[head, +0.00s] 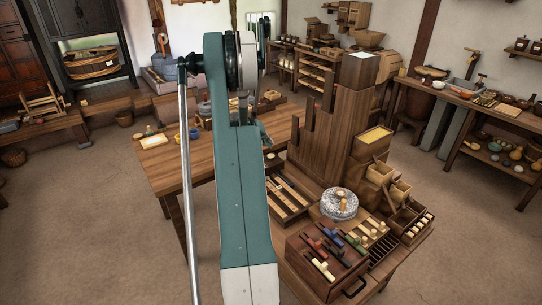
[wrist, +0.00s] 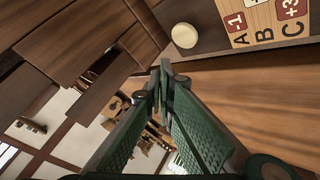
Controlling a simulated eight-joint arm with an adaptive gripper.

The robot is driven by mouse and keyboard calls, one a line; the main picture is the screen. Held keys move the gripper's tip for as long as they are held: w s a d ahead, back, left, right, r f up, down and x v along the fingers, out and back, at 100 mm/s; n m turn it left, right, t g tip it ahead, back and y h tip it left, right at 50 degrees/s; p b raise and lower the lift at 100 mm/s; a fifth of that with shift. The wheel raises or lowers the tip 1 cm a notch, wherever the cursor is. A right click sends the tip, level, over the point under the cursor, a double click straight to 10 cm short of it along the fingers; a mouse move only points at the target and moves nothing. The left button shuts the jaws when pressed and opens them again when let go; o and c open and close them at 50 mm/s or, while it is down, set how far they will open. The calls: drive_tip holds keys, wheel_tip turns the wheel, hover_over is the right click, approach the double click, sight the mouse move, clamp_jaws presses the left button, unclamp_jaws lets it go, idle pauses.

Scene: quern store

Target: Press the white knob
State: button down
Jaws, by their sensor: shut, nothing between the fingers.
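The white knob (wrist: 184,35) is round and cream-coloured. In the wrist view it sits near the top, beside a pale board with red tiles and the letters A, B and C. My gripper (wrist: 164,72) shows there as two green ridged fingers with their tips together, holding nothing. The tips point up the picture, a little below and left of the knob, with a visible gap between. In the head view my arm covers much of the middle of the table, and I cannot clearly make out the knob there.
A stone quern (head: 339,204), a wooden box with coloured sliders (head: 326,262) and small bins (head: 400,190) crowd the right side. The table's left part (head: 165,176) is mostly bare.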

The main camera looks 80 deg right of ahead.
drive_tip(key=shift+r, duration=0.9)
idle(0.5)
